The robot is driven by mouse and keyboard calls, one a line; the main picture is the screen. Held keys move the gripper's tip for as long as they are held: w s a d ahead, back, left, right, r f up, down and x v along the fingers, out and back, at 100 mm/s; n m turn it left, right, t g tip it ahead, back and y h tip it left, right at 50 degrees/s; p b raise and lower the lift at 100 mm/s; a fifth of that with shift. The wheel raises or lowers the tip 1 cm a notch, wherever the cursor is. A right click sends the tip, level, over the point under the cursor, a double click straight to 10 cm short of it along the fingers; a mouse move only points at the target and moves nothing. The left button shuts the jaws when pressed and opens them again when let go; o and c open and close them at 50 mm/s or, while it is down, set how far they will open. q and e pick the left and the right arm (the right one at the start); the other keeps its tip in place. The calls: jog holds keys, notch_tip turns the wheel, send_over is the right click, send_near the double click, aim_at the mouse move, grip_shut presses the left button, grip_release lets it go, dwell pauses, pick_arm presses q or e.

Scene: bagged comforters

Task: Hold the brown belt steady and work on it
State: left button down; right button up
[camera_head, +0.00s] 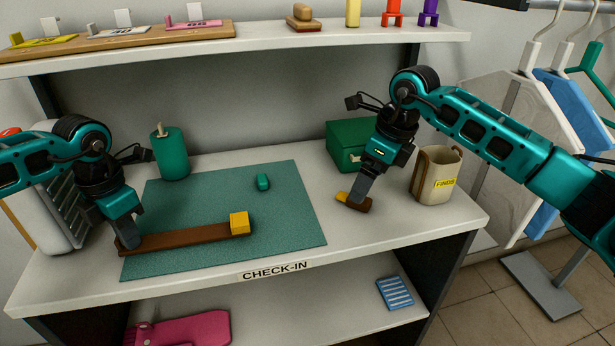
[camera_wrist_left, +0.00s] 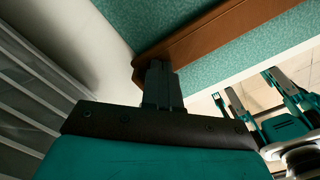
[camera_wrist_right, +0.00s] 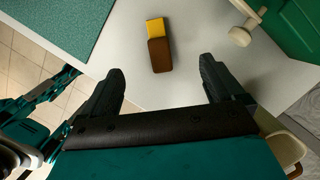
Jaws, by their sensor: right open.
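The brown belt (camera_head: 185,239) lies flat along the front of the green mat, with a yellow block-like end (camera_head: 239,223) at its right. My left gripper (camera_head: 130,240) is at the belt's left end. In the left wrist view its fingers (camera_wrist_left: 160,82) are close together on the belt (camera_wrist_left: 215,35), and the grip itself is partly hidden. My right gripper (camera_head: 361,188) is open and empty over a small brown-and-yellow piece (camera_head: 353,202). In the right wrist view this piece (camera_wrist_right: 159,53) lies on the counter ahead of and between the open fingers (camera_wrist_right: 160,85).
The green mat (camera_head: 290,215) covers the counter's middle, with a small green object (camera_head: 263,182) on it. A green spool (camera_head: 170,152) stands behind left. A green box (camera_head: 345,140) and a FINDS cup (camera_head: 436,180) stand near the right gripper. A shelf (camera_head: 270,38) runs above.

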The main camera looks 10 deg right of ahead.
pick_arm(q)
jog(key=shift+s+f, duration=0.15)
jog(key=shift+f, duration=0.2)
pick_arm(e)
jog(key=shift+v, duration=1)
jog(key=shift+r, duration=0.15)
jog(key=v, duration=1.2)
pick_arm(q)
jog(key=shift+r+p, duration=0.7)
jog(key=shift+r, duration=0.25)
jog(key=shift+w+r+p, duration=0.2)
jog(key=shift+r+p, duration=0.75)
jog(key=shift+r, duration=0.55)
jog(key=shift+r+p, duration=0.4)
jog(key=shift+r, duration=0.8)
pick_arm(e)
notch_tip(320, 180, up, 4)
jog(key=shift+a+f, duration=0.1)
